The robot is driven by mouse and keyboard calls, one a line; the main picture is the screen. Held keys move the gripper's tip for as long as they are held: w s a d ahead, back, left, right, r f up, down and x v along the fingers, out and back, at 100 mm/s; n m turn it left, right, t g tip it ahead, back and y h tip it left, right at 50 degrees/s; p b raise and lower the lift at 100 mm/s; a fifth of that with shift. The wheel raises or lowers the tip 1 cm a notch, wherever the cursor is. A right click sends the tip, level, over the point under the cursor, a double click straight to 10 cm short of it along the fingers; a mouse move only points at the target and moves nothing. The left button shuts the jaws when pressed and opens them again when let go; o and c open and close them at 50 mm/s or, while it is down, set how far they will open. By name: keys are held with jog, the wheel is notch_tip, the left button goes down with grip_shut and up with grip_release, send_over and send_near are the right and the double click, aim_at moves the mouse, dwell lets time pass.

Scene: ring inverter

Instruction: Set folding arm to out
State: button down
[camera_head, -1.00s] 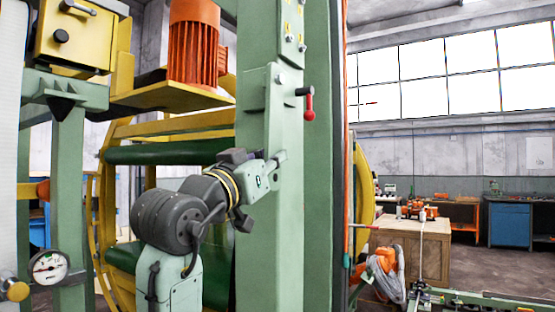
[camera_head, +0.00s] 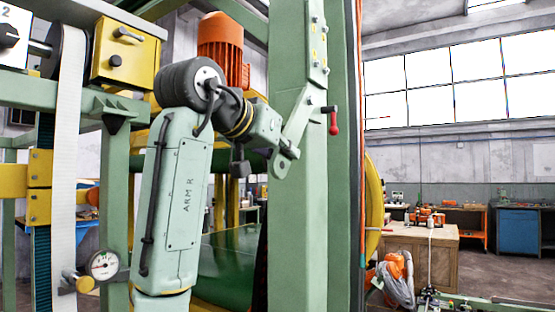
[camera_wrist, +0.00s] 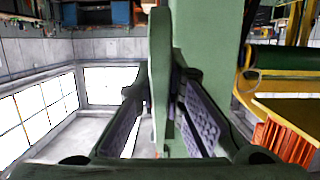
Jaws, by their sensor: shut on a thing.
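The folding arm is a flat green bar (camera_head: 301,120) on the front of the tall green post (camera_head: 308,210). It slants down and to the left from its upper end near a small lever with a red knob (camera_head: 333,126). My gripper (camera_head: 286,150) is at the bar's lower end. In the wrist view, the bar (camera_wrist: 160,60) runs between the two dark padded fingers of my gripper (camera_wrist: 163,95), which are closed about it.
An orange motor (camera_head: 222,45) and a yellow box (camera_head: 125,52) stand left of the post. A pressure gauge (camera_head: 103,265) is at lower left. A wooden bench (camera_head: 425,250) and a blue cabinet (camera_head: 517,238) stand at right, with open floor between.

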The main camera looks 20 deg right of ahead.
jog(key=shift+s+a+r+g+y, duration=0.6)
jog(key=shift+a+r+y, duration=0.15)
jog(key=shift+r, duration=0.1)
jog(key=c, duration=1.7)
grip_release()
jog(key=v, duration=0.7)
jog(key=shift+s+a+r, duration=0.1)
jog(key=shift+a+r, duration=0.05)
jog(key=shift+a, duration=0.1)
